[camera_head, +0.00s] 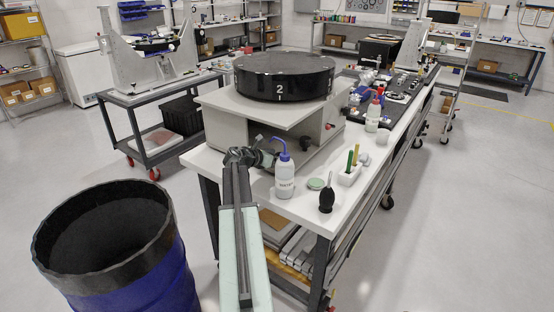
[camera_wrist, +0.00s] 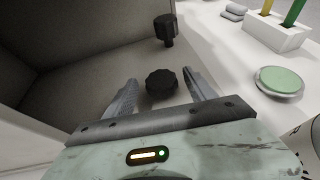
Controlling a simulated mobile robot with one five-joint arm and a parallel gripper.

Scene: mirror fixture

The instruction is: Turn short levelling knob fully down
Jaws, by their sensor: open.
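In the wrist view a low, ribbed black knob (camera_wrist: 162,82) sits close to the pale surface, and no stem shows under it. A second black knob (camera_wrist: 165,28) stands taller on a stem farther back. My gripper (camera_wrist: 159,76) is open, with one finger on each side of the low knob. Whether either finger touches it I cannot tell. In the head view my gripper (camera_head: 262,158) is at the front of the grey fixture (camera_head: 228,122), under its overhanging top plate.
A wash bottle (camera_head: 285,180) stands close right of my gripper. A green-topped dish (camera_head: 316,183), a black blower (camera_head: 326,199) and a white holder (camera_head: 349,175) with sticks are on the white bench. A blue drum (camera_head: 150,268) stands on the floor at left.

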